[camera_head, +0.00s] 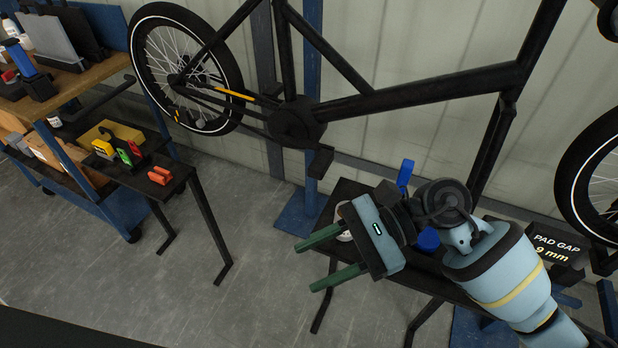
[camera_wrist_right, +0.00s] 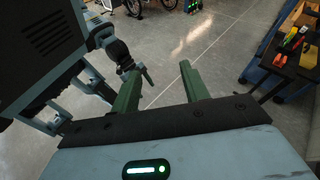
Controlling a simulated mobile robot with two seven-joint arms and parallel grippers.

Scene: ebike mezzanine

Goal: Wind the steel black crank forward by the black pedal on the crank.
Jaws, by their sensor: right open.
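The black e-bike hangs above the floor in the head view. Its dark crank (camera_head: 307,143) sits at the round motor housing (camera_head: 296,121), low on the frame. The black pedal (camera_head: 320,161) is at the lower end of the crank, below and right of the housing. My right gripper (camera_head: 304,268) is below the pedal and apart from it. Its two green fingers are spread, point left and hold nothing. The right wrist view also shows the open fingers (camera_wrist_right: 158,68) with floor beyond them; crank and pedal are not seen there.
A dark table (camera_head: 345,190) stands below the bike, partly behind my right arm. A sign (camera_head: 556,248) reads "PAD GAP 9 mm". A blue cart (camera_head: 125,205) and a small black stand (camera_head: 205,215) with tools are at left. The floor (camera_head: 265,225) between is clear.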

